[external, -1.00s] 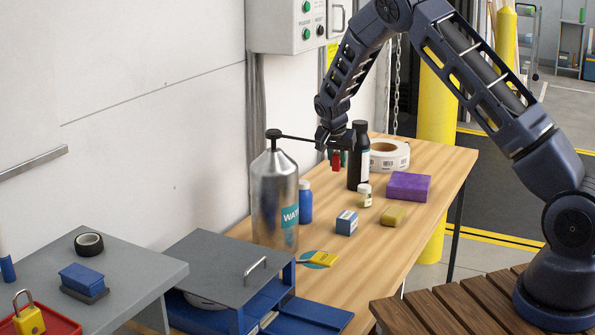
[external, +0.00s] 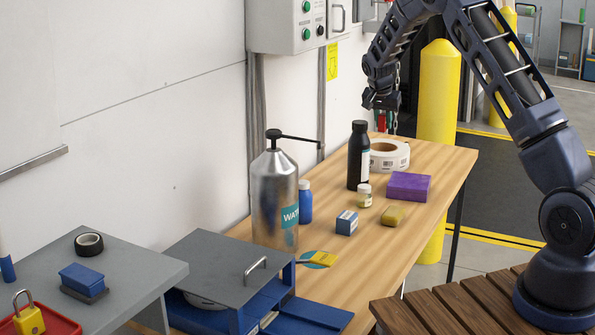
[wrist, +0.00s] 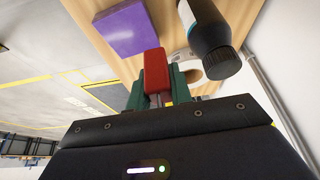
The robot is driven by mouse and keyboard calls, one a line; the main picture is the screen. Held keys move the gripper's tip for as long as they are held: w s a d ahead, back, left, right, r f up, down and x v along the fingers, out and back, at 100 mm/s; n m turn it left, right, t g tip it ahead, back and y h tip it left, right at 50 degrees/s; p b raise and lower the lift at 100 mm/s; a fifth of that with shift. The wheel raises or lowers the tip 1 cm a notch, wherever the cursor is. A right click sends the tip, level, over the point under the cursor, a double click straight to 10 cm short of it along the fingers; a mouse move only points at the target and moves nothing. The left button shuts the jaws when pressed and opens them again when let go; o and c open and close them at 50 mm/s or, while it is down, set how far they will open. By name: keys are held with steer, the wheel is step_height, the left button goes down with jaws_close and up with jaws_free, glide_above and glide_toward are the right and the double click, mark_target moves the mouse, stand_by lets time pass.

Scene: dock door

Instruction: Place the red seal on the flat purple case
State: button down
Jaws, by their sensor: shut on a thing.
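My gripper (external: 381,122) is raised above the far end of the wooden table. It is shut on the red seal (wrist: 155,72), a small red block that sticks out between the green fingers (wrist: 155,92) in the wrist view. In the external view the seal (external: 382,119) is a small red patch below the gripper. The flat purple case (external: 408,187) lies on the table, to the right of and below the gripper; it also shows in the wrist view (wrist: 125,28). Its top looks bare.
A black bottle (external: 358,158) and a white tape roll (external: 389,155) stand near the case. A small jar (external: 365,195), a yellow block (external: 393,217), a blue box (external: 347,222) and a steel water bottle (external: 275,205) are nearer. A yellow post (external: 439,90) stands behind the table.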

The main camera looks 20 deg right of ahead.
steer(key=r, duration=0.2)
glide_above(412, 178)
steer(key=a, duration=0.2)
steer(key=shift+m, duration=0.4)
steer(key=f, duration=1.3)
steer(key=d+f, duration=0.1)
steer(key=f, duration=0.6)
steer(key=shift+s, duration=0.4)
steer(key=c, duration=1.3)
jaws_free()
steer(key=shift+f, duration=0.15)
steer(key=shift+o, duration=0.2)
